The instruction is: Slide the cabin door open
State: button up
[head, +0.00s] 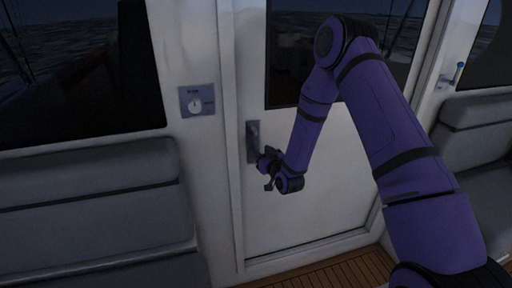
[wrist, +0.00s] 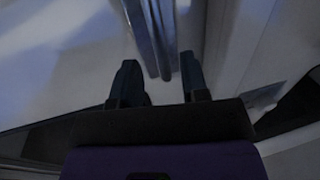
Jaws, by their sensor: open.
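The white cabin door (head: 325,185) is shut in its frame as far as I can see, with a dark window in its upper half. Its grey handle (head: 252,136) is upright at the door's left edge. My gripper (head: 264,168) is at the handle's lower right, partly in front of the handle's plate. In the wrist view, the two dark fingers of my gripper (wrist: 159,72) are spread apart. A grey upright bar, seemingly the handle (wrist: 150,38), reaches down into the gap between them. I cannot tell whether a finger touches it.
A switch panel (head: 197,101) with a round knob is on the wall left of the door. Grey cushioned seats stand at left (head: 95,215) and right (head: 475,135). Wooden floor (head: 335,274) lies below the door. My purple arm covers part of the door and window.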

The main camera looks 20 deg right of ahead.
aim_at(256, 146)
jog(key=shift+w+a, duration=0.25)
jog(key=shift+w, duration=1)
jog(key=shift+w+a, duration=0.25)
jog(key=shift+w, duration=1)
grip_shut()
